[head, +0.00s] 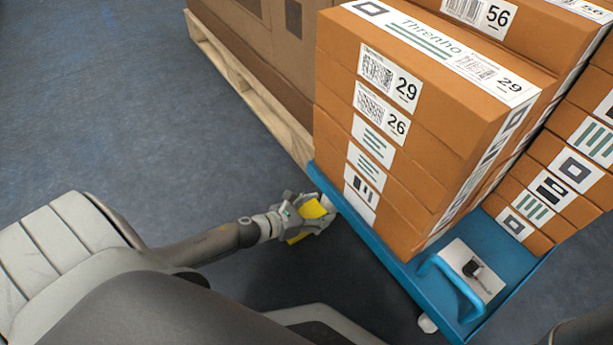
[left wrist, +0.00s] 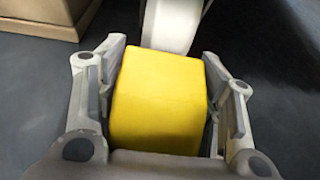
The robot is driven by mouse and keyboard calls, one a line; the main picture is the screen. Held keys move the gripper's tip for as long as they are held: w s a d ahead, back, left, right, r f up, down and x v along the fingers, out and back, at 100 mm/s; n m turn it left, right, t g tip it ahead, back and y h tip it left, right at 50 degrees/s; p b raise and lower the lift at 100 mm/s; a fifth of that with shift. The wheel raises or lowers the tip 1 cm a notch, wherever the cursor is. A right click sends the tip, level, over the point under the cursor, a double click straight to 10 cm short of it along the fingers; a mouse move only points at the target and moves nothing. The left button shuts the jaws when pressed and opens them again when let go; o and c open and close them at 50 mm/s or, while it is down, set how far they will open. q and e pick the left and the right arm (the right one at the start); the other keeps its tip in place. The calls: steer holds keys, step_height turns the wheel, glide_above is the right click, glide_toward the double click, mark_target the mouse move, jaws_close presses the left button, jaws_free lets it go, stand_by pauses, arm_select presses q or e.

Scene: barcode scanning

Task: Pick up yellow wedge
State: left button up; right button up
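In the left wrist view the wedge (left wrist: 158,102) fills the space between the fingers. My left gripper (head: 309,212) is shut on it, with a finger along each side; the fingers (left wrist: 160,90) appear to touch both sides. A white wheel (left wrist: 172,24) is just beyond the wedge; I cannot tell whether they touch. The wedge's underside is hidden, so I cannot tell whether it rests on the floor. My right gripper is not in view.
Brown boxes (head: 425,110) are stacked on the cart, which has a blue handle (head: 452,283) and a small dark device (head: 478,270) on a white panel. A wooden pallet (head: 245,88) with cartons stands behind. The blue-grey floor (head: 120,90) is clear at left.

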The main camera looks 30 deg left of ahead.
arm_select(q)
steer(key=shift+c, duration=1.2)
steer(key=shift+r, duration=0.1)
